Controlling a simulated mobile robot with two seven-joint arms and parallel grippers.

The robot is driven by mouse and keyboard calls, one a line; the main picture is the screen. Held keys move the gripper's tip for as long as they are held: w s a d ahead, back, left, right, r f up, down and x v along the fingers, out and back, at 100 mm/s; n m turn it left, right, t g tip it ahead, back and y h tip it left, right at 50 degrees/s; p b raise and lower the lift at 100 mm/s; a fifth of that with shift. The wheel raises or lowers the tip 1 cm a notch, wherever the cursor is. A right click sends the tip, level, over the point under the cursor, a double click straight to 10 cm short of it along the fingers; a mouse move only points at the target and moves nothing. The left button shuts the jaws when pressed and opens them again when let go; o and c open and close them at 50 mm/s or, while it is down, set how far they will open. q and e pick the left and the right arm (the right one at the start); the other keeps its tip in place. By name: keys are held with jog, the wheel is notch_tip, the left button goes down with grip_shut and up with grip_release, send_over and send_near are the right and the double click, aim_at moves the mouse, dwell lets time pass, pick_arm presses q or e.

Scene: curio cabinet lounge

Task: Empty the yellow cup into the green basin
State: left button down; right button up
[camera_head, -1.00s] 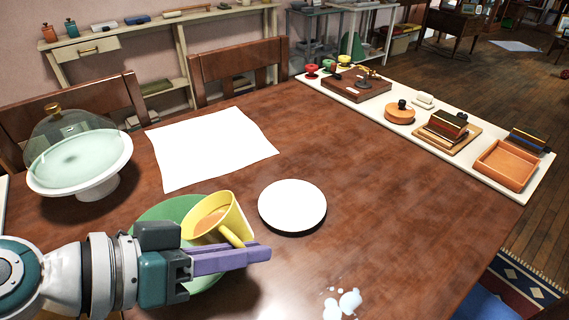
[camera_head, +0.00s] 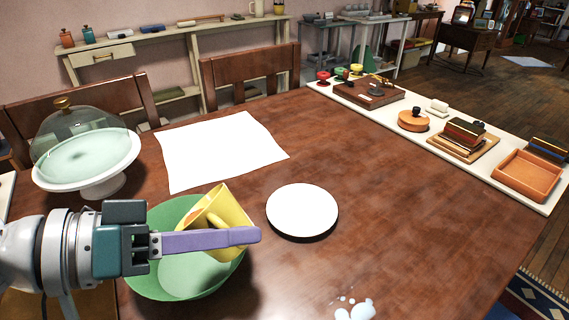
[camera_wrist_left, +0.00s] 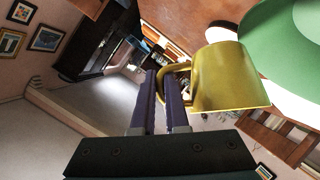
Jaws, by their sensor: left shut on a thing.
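The yellow cup (camera_head: 229,212) is tilted over the green basin (camera_head: 172,284), its mouth toward the left. A little orange shows at its mouth; how much it holds is hidden. My left gripper (camera_head: 246,237) is shut on the cup's handle and holds the cup above the basin. The left wrist view shows the purple fingers on the handle of the cup (camera_wrist_left: 228,80), with the basin (camera_wrist_left: 272,40) beyond it. The basin stands on the table, partly hidden behind my gripper. My right gripper is not in view.
A white round plate (camera_head: 302,210) lies right of the basin. A white sheet (camera_head: 220,150) lies behind, and a glass-domed cake stand (camera_head: 92,180) is at left. Pale spilled blobs (camera_head: 355,310) lie at the front. The table's right middle is clear.

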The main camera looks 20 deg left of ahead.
pick_arm(q)
jog(key=shift+a, duration=0.15)
jog(key=shift+r, duration=0.15)
jog(key=shift+w, duration=0.1)
jog(key=shift+t+h+b, duration=0.3)
jog(key=shift+h+b, duration=0.1)
jog(key=shift+b, duration=0.15)
jog(key=shift+w+a+r+n, duration=0.1)
jog(key=shift+r+n, duration=0.05)
jog(key=shift+n, duration=0.15)
jog(key=shift+b, duration=0.3)
